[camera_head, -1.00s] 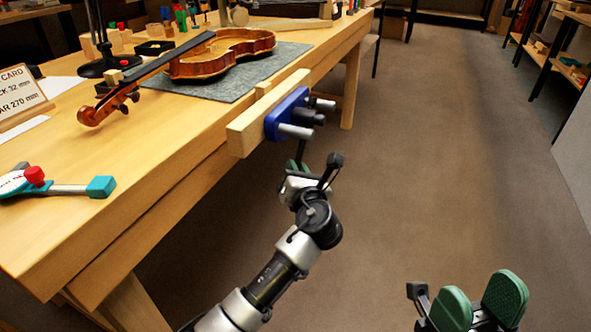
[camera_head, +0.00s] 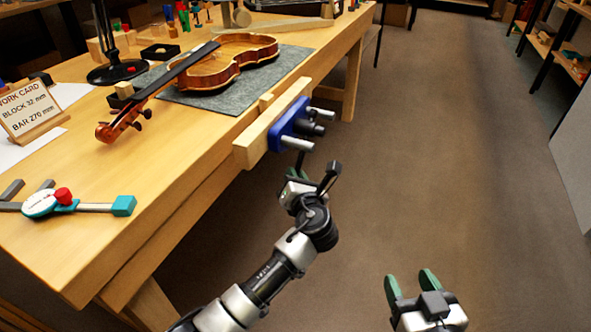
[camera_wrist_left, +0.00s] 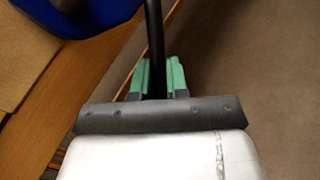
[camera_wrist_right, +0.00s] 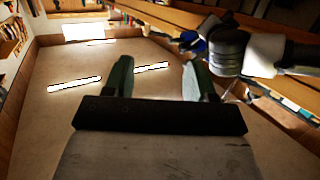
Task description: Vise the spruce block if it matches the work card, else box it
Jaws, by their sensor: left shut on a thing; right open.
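The work card (camera_head: 30,108) stands on the bench at the left and reads block 32 mm, bar 270 mm. The vise, with a wooden jaw (camera_head: 252,146) and blue body (camera_head: 288,124), is on the bench's front edge.
A violin (camera_head: 232,65) lies on a grey mat (camera_head: 215,98), its scroll overhanging the mat. A caliper-like tool (camera_head: 42,204) with a red knob and teal end lies at the near left. A black lamp base (camera_head: 118,71) stands behind. The floor at right is clear.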

